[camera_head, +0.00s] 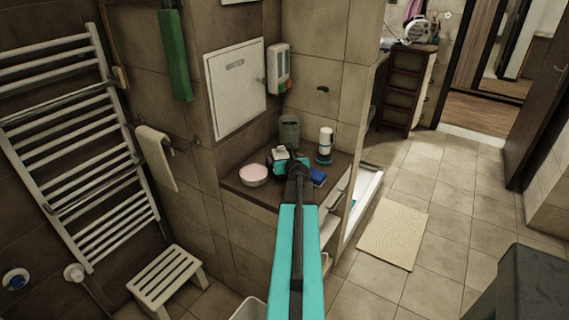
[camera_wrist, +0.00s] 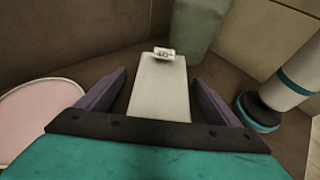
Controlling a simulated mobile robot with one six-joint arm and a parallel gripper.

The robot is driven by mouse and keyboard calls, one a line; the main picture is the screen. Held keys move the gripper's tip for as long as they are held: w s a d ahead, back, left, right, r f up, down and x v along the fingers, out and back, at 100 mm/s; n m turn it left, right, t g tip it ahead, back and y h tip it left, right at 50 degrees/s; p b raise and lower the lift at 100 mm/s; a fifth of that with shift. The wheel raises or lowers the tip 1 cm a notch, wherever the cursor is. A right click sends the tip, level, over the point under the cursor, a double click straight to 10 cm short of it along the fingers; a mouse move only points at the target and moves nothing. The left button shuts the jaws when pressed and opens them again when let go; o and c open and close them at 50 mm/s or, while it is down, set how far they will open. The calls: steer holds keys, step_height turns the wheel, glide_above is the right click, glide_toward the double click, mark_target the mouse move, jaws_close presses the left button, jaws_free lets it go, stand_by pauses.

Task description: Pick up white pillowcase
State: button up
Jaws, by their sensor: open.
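A pale white, narrow rectangular object (camera_wrist: 160,95) with a small white tag on its far edge lies between my fingers in the wrist view. It may be the white pillowcase, but I cannot tell for certain. My gripper (camera_wrist: 160,77) is open, with one purple finger on each side of it. Gaps show on both sides, so the fingers look apart from it. In the head view my gripper (camera_head: 284,153) is over the dark counter at the end of my outstretched arm and hides part of what lies there.
On the counter (camera_head: 236,187) a pink-topped round bowl (camera_head: 253,174) stands left, a grey-green cup (camera_head: 289,131) behind, a white bottle (camera_head: 325,142) and a blue item (camera_head: 318,177) right. A light cloth (camera_head: 157,156) hangs on a rail. A white stool (camera_head: 165,278) stands on the floor.

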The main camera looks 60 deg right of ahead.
steer(key=shift+s, duration=0.1)
stand_by(0.3)
steer(key=c, duration=1.4)
steer(key=shift+r, duration=0.2)
